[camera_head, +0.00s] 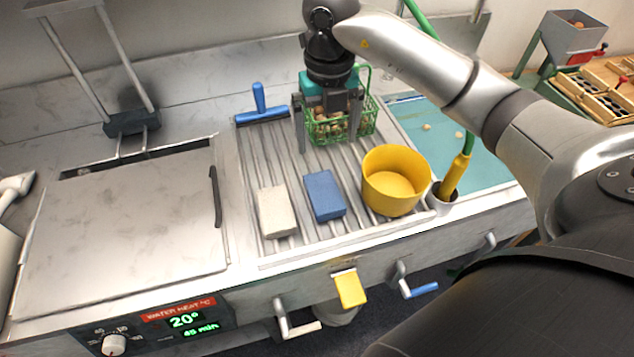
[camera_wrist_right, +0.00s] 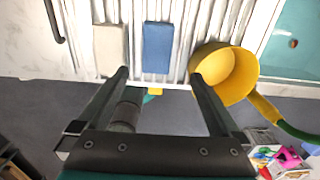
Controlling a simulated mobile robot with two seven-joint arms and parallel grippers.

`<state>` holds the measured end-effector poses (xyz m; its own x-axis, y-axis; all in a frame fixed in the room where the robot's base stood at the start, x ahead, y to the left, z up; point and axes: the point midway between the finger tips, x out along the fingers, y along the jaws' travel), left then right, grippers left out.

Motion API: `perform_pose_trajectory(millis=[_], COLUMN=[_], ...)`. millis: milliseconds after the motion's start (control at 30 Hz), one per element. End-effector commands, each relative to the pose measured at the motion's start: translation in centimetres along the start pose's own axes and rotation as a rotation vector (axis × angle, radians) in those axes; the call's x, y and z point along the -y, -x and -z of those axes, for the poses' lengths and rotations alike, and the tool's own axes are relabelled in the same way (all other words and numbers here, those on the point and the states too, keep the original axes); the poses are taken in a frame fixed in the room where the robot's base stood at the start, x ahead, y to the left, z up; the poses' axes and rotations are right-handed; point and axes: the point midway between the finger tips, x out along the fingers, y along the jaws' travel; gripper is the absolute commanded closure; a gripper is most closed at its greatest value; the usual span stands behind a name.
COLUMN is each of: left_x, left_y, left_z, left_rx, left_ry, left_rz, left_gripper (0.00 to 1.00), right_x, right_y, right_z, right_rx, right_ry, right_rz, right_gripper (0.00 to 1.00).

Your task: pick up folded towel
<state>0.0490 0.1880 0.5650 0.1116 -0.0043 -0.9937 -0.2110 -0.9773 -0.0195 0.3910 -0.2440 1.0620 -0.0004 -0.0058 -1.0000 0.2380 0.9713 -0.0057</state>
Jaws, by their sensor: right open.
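A cream, towel-like folded block (camera_head: 277,212) and a blue folded-looking block (camera_head: 325,195) lie side by side on the ribbed drainboard. I cannot tell for certain which is the folded towel. In the right wrist view the cream one (camera_wrist_right: 111,46) and the blue one (camera_wrist_right: 158,46) lie beyond my fingertips. My left gripper is not in view.
A green wire basket (camera_head: 358,130) of chestnuts stands at the back. A yellow pot (camera_head: 394,180) stands right of the blue block. A blue squeegee (camera_head: 262,112) lies behind. A closed metal lid (camera_head: 125,235) is at the left, a teal basin (camera_head: 475,155) at the right.

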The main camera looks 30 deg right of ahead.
Motion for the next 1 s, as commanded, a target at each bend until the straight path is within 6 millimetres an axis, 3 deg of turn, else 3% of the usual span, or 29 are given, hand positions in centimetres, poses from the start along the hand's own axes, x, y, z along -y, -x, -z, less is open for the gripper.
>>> perform_pose_trajectory(millis=[300,633,1000], left_x=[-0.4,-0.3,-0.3], left_y=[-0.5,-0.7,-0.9], left_z=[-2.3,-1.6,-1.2], left_rx=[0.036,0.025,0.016], left_ry=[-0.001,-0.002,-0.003], left_rz=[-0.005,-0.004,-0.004], left_gripper=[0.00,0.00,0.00], right_x=[-0.2,-0.3,-0.7], right_y=[-6.8,-9.7,-14.3], right_z=[0.2,0.2,0.3], right_rx=[-0.006,-0.004,-0.004], right_ry=[0.003,0.004,0.004], right_rz=[-0.003,-0.005,-0.005], right_gripper=[0.00,0.00,0.00])
